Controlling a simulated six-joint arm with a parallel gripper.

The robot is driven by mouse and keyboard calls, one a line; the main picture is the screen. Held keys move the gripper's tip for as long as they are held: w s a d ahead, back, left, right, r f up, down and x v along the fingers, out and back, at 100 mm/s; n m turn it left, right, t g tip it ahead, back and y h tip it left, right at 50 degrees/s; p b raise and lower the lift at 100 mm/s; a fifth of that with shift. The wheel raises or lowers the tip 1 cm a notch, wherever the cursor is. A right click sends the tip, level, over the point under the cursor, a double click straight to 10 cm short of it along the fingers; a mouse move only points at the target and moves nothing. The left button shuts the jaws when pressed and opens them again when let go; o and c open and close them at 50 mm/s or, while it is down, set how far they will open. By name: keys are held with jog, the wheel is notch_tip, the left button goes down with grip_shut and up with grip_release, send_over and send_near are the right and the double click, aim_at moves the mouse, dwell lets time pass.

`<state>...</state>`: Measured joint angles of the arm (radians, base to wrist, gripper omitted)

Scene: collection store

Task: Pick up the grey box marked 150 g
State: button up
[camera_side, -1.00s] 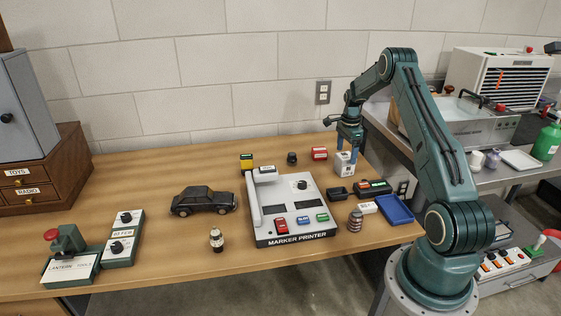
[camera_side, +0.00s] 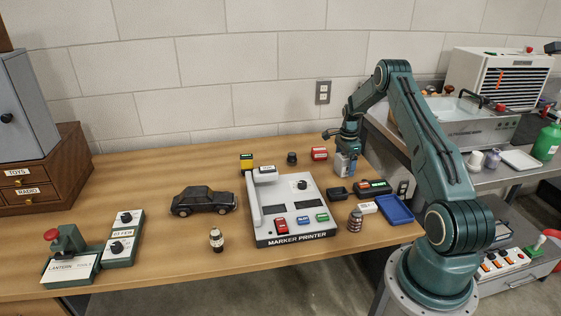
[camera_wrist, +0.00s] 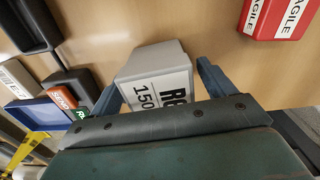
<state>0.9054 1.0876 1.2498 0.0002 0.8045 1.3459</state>
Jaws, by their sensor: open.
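The grey box (camera_wrist: 160,66) with "150" printed on its white label stands on the table in the wrist view. In the side view the box (camera_side: 345,165) shows below my gripper, partly covered by it. My gripper (camera_wrist: 165,80) is open, with one blue-grey finger on each side of the box. A small gap shows at the right finger; the left finger is close to the box's side, and I cannot tell if it touches. In the side view my gripper (camera_side: 347,156) points down over the box.
A red box marked FRAGILE (camera_wrist: 278,14) lies right of the box in the wrist view. A dark tray (camera_side: 341,194), a blue tray (camera_side: 395,209) and the marker printer (camera_side: 290,205) are nearby. A black toy car (camera_side: 203,200) stands further left. The table's right edge is close.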

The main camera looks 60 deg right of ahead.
jog(key=c, duration=1.1)
jog(key=shift+r, duration=0.1)
jog(key=shift+c, duration=0.2)
notch_tip(320, 180, up, 20)
dwell(0.5)
